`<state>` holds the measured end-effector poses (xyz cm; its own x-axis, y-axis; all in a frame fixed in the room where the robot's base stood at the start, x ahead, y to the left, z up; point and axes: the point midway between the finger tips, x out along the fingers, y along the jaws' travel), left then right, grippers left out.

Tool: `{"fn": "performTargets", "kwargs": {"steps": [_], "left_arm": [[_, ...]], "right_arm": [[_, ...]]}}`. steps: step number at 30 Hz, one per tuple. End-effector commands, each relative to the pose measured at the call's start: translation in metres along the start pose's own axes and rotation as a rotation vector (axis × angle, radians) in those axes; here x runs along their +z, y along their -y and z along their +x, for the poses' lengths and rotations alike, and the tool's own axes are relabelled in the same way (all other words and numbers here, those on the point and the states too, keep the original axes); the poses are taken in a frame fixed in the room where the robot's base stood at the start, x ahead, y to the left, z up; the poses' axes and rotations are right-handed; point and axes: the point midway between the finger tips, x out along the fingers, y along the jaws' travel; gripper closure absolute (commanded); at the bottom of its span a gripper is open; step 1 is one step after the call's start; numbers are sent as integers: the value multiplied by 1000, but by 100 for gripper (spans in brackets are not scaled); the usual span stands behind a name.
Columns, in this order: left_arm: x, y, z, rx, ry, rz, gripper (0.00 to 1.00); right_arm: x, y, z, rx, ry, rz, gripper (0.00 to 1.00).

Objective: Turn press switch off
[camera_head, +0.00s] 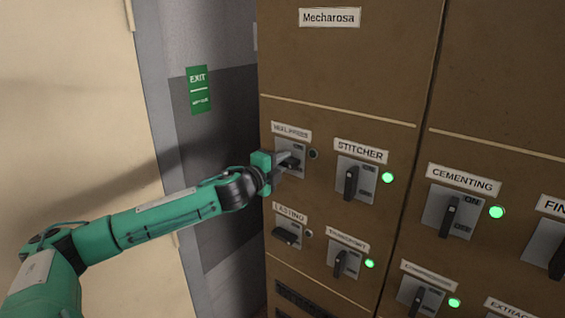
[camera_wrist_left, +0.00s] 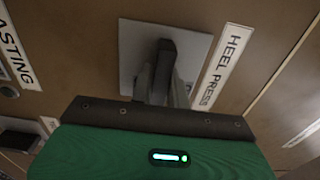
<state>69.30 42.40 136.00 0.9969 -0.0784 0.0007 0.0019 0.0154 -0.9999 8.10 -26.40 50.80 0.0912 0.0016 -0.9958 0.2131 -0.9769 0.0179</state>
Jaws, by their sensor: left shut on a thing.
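The heel press switch has a grey plate (camera_head: 281,143) and a dark handle, at the upper left of the panel in the head view. Its lamp (camera_head: 313,154) is dark. My left gripper (camera_head: 291,161) is at this switch, shut on the handle, and hides much of it. In the left wrist view the black handle (camera_wrist_left: 167,58) stands between the grey fingers (camera_wrist_left: 162,88), over the pale plate (camera_wrist_left: 130,55). The handle lies roughly along the direction of the HEEL PRESS label (camera_wrist_left: 226,66), so about level on the panel. My right gripper is not in view.
The stitcher switch (camera_head: 351,183) is close on the right, its lamp (camera_head: 388,178) green. The lasting switch (camera_head: 287,235) is below, handle turned sideways, lamp dark. Transport (camera_head: 340,263) and cementing (camera_head: 449,217) have upright handles and green lamps. A wall with an exit sign (camera_head: 199,90) is left.

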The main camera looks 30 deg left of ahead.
Motion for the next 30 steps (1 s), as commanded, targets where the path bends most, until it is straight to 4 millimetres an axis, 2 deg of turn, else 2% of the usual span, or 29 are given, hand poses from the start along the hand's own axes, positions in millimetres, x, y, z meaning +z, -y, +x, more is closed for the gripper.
{"fn": "performTargets", "kwargs": {"steps": [1, 3, 4, 16, 30], "left_arm": [[0, -2, 0, 2, -1, 2, 78], [0, -1, 0, 2, -1, 1, 64], [0, -1, 0, 2, -1, 1, 62], [1, -3, -7, 1, 1, 0, 62], [2, -6, -71, 3, 2, 4, 62]], "right_arm": [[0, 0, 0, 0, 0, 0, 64], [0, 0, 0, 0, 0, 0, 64], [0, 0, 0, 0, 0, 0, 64], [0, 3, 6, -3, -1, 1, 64], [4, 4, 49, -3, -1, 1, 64]]}}
